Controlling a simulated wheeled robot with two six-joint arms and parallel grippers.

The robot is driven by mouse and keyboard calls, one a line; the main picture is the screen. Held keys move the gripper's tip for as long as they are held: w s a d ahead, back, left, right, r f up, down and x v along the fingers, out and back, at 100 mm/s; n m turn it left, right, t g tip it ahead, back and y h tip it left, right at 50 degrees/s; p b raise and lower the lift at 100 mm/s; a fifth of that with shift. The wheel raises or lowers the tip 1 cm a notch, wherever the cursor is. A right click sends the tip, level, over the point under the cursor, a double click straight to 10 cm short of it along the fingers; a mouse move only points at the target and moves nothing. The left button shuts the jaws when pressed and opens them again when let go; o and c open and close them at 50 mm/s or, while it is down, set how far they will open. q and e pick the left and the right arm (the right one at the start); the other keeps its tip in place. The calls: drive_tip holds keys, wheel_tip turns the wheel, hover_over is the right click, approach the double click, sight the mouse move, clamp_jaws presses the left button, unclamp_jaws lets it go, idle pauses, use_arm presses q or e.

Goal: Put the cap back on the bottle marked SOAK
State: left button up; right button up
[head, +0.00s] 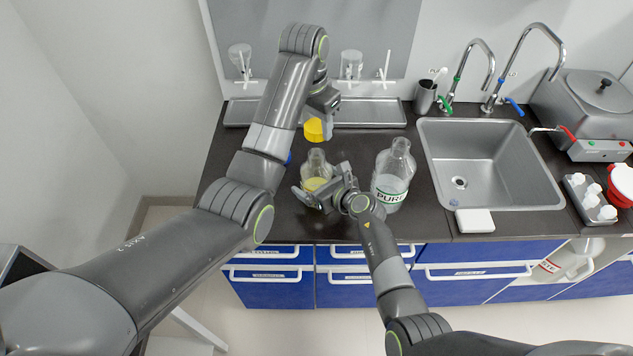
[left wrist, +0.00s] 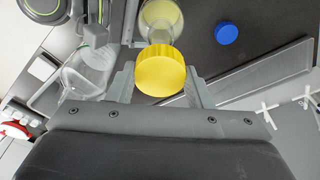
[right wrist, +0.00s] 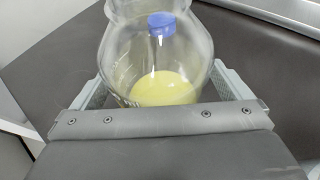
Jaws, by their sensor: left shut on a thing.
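My left gripper (head: 322,118) is shut on a yellow cap (head: 315,129), held above the counter behind the small bottle. The cap also fills the middle of the left wrist view (left wrist: 160,72). A clear open-necked bottle (head: 316,166) with yellow liquid stands on the counter. My right gripper (head: 320,188) has its fingers on either side of this bottle, and they appear closed against its glass in the right wrist view (right wrist: 160,70). No SOAK label is readable; the bottle's front is partly covered by my right gripper. A larger open bottle (head: 393,170) beside it reads PURE.
A blue cap (left wrist: 227,34) lies on the counter, mostly hidden behind my left arm in the head view. A metal tray (head: 371,113) runs along the back. The sink (head: 480,170) is right of the PURE bottle. A white block (head: 474,221) lies near the front edge.

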sight(316, 153)
drive_tip(key=c, duration=1.3)
use_arm(q)
drive_tip(key=shift+f, duration=2.5)
drive_tip(key=shift+f, duration=0.85)
drive_tip(key=shift+f, duration=0.55)
